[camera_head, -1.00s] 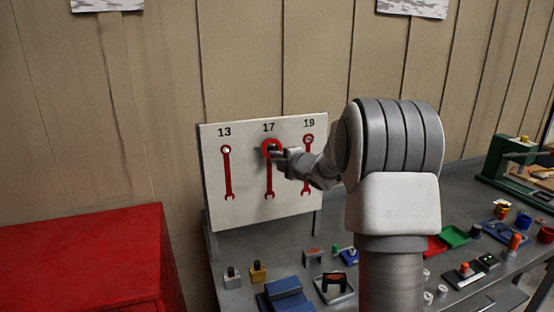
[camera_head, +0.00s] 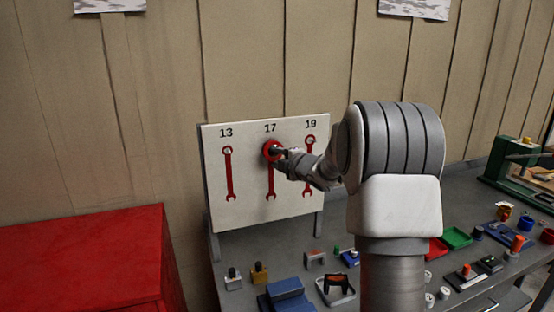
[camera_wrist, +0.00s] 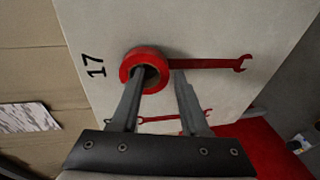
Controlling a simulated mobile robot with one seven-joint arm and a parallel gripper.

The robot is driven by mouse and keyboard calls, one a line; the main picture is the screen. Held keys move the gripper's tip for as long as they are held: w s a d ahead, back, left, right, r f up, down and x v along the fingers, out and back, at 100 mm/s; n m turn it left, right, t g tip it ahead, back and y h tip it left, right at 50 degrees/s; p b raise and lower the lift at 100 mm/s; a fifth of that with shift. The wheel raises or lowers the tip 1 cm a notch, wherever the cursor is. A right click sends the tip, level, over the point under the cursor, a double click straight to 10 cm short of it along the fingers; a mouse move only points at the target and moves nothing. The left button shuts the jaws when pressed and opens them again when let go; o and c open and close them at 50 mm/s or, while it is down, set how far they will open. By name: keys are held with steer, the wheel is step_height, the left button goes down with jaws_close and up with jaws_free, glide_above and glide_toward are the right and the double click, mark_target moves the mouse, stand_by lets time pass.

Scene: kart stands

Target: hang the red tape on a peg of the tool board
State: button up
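The red tape (camera_head: 266,152) is a ring at the top of the middle wrench outline, under the number 17 on the white tool board (camera_head: 245,190). In the wrist view the tape (camera_wrist: 129,67) lies at the board face, with a dark hole. My gripper (camera_head: 279,153) is at the tape. In the wrist view my gripper (camera_wrist: 160,72) has its fingers apart, the left tip at the hole and the right tip just outside the rim. A gap shows between them, wider than the tape's wall. The peg at 17 is hidden or lost in the dark hole.
The spots under 13 and 19 show small pale round ends and no tape. A red cabinet (camera_head: 90,255) stands at the left. Blocks, trays and small parts, including a blue block (camera_head: 287,292), crowd the grey bench below the board. My arm covers part of it.

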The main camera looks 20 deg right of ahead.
steer(key=shift+s, duration=0.1)
steer(key=b+v, duration=0.2)
steer(key=v, duration=1.5)
steer(key=shift+a+b, duration=0.1)
steer(key=shift+b, duration=0.2)
